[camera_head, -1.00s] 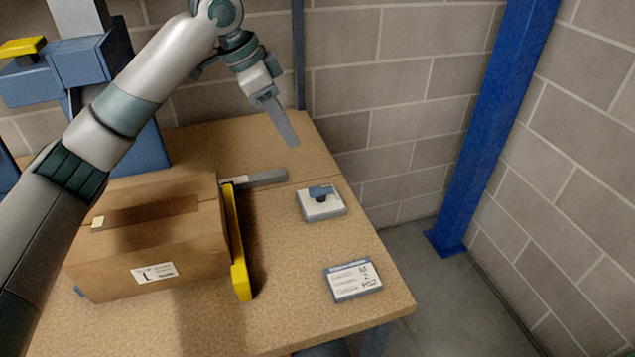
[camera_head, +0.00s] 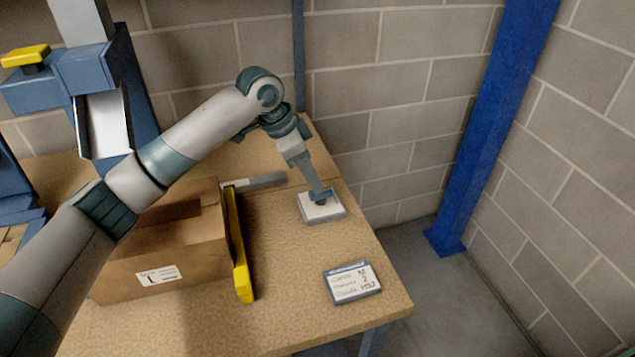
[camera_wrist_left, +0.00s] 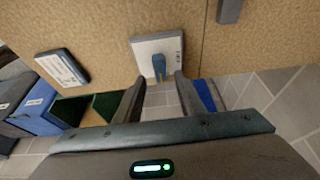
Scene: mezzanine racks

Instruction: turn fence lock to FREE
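The fence lock is a white square plate (camera_head: 322,211) with a blue knob, on the wooden table near its right edge. In the left wrist view the blue knob (camera_wrist_left: 159,67) shows on the plate (camera_wrist_left: 157,47), beside small lettering too small to read. My left gripper (camera_head: 319,191) is over the plate, its tip hiding much of the knob. In the left wrist view its two fingers (camera_wrist_left: 158,90) are spread apart, with the knob just beyond the gap between them and nothing held. Whether they touch the knob cannot be told. My right gripper is not in view.
A label card (camera_head: 352,282) lies near the table's front right. A blue post (camera_head: 490,130) stands beyond the table.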

